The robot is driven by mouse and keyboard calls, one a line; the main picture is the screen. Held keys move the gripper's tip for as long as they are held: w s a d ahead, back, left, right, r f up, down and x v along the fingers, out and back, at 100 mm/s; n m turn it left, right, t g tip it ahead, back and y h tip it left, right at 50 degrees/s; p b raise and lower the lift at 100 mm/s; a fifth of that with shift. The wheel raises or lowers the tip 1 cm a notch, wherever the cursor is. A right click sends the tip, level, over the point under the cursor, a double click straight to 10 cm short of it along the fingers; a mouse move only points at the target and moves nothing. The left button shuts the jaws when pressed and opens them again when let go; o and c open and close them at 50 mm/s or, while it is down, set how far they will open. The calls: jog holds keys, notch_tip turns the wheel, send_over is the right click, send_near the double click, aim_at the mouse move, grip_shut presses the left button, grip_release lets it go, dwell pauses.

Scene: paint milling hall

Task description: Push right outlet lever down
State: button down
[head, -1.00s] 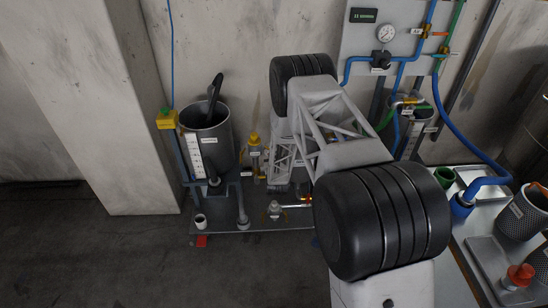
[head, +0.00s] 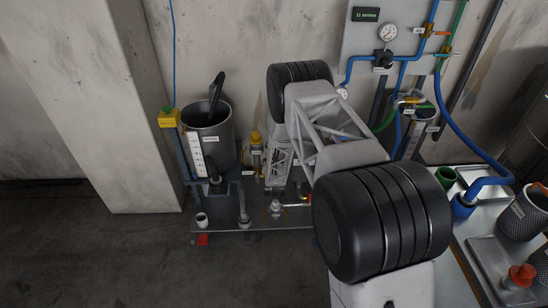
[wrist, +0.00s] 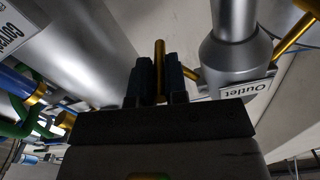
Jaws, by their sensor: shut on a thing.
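In the wrist view, my gripper (wrist: 160,82) has its two dark fingers close around a slim brass lever (wrist: 160,58), whose end sticks up between them. Beside it at right is a grey metal fitting (wrist: 232,50) with a label reading "Outlet" (wrist: 246,89), which appears upside down. Another brass rod (wrist: 296,36) runs off from the fitting at upper right. Whether the held lever is the right outlet lever cannot be told. In the head view my arm hides the gripper and the lever in it.
A grey vessel (head: 220,142) stands on a low cart (head: 225,240) at left, near a yellow-capped unit (head: 256,140). A gauge panel (head: 405,20) with blue hoses is behind my arm. A bench (head: 480,238) with containers is at right. Floor at lower left is clear.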

jog(key=shift+a+f+m, duration=0.1)
jog(key=shift+a+m, duration=0.1)
jog(key=shift+m, duration=0.1)
jog(key=c, duration=1.1)
grip_release()
jog(key=shift+c, duration=0.2)
jog(key=shift+s, duration=0.15)
jog(key=s, duration=0.7)
jog(key=shift+s, duration=0.25)
